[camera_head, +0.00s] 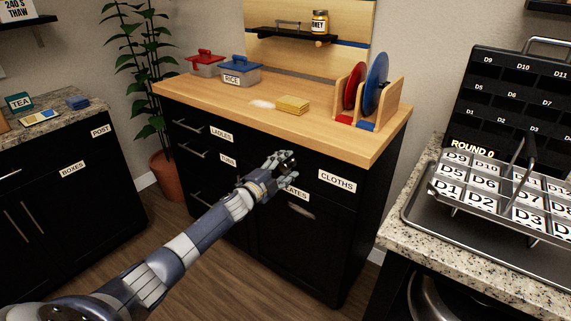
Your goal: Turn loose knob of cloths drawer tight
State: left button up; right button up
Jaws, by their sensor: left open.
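The cloths drawer (345,168) is in the black cabinet's top row at the right. It carries a white CLOTHS label (337,181) and looks shut. My left gripper (284,163) is open in front of the cabinet front, left of that label and just below the wooden top. A small dark rounded shape shows between its fingers. I cannot tell whether it is the drawer's knob or part of the gripper, nor whether the fingers touch it. No other knob shows on this drawer. My right gripper is not in view.
The wooden counter (225,108) holds a yellow sponge (292,104), a rice box (240,73), a red-lidded box (205,64) and a plate rack (387,105). A lower label, partly hidden, reads "ATES". A tray of numbered slots (415,222) stands at right.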

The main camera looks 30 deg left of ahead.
pick_arm(q)
jog(key=shift+r+n+p, duration=0.2)
jog(key=shift+n+p, duration=0.2)
jog(key=shift+n, duration=0.3)
jog(key=shift+f+n+p, duration=0.1)
jog(key=shift+n+p, duration=0.2)
jog(key=shift+n, duration=0.8)
jog(key=shift+n+p, duration=0.6)
jog(key=shift+n, duration=0.5)
jog(key=n+p, duration=0.1)
jog(key=n, duration=0.3)
jog(key=shift+n, duration=1.5)
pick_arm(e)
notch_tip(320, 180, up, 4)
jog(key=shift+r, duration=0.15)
